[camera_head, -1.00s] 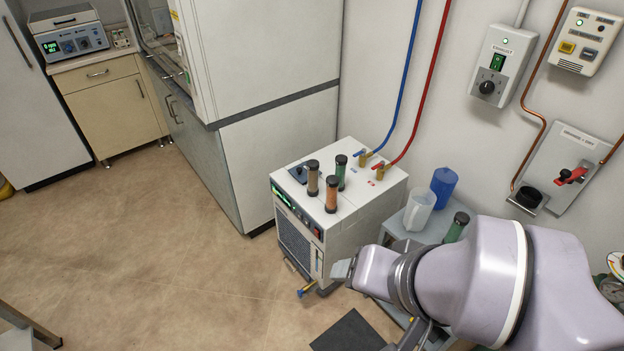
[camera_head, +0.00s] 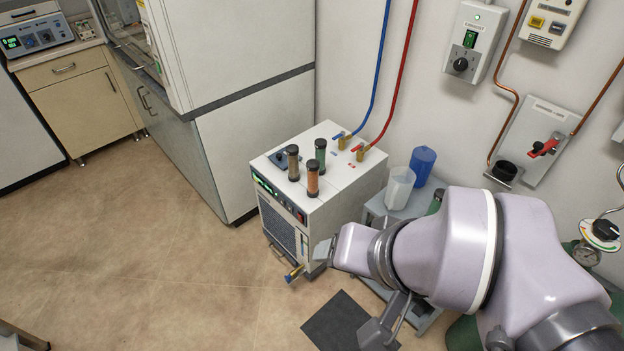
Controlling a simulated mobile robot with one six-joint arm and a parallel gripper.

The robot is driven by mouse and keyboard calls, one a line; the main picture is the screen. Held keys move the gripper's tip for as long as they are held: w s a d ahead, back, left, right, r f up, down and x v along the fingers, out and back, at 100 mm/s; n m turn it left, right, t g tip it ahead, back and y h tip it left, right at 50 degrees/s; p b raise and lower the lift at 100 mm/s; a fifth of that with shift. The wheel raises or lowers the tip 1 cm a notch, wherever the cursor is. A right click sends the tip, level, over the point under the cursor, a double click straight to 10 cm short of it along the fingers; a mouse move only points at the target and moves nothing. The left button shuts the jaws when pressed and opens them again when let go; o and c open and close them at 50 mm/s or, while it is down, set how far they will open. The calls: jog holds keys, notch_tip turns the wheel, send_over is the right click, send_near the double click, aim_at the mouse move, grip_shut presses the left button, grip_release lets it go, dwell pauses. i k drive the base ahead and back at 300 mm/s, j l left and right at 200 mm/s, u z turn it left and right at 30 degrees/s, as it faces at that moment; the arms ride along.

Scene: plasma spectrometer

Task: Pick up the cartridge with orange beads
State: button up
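The cartridge with orange beads (camera_head: 313,181) stands upright on the white top of the chiller-like unit (camera_head: 342,190). It is a clear tube with black ends and is the nearest of three cartridges there. A cartridge with brownish-grey beads (camera_head: 292,164) stands behind it to the left, and one with green beads (camera_head: 320,155) behind it to the right. The end of my arm, with a grey plate-like tip that seems part of my gripper (camera_head: 322,251), shows in front of the unit's lower right corner, apart from the orange cartridge in the picture. Its fingers cannot be made out.
Blue and red hoses (camera_head: 396,82) run from valves on the unit's back edge. A tall white cabinet stands behind; open floor lies left.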

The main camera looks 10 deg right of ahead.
aim_at(313, 165)
jog(key=i+j+z, duration=1.2)
jog(key=j, duration=0.2)
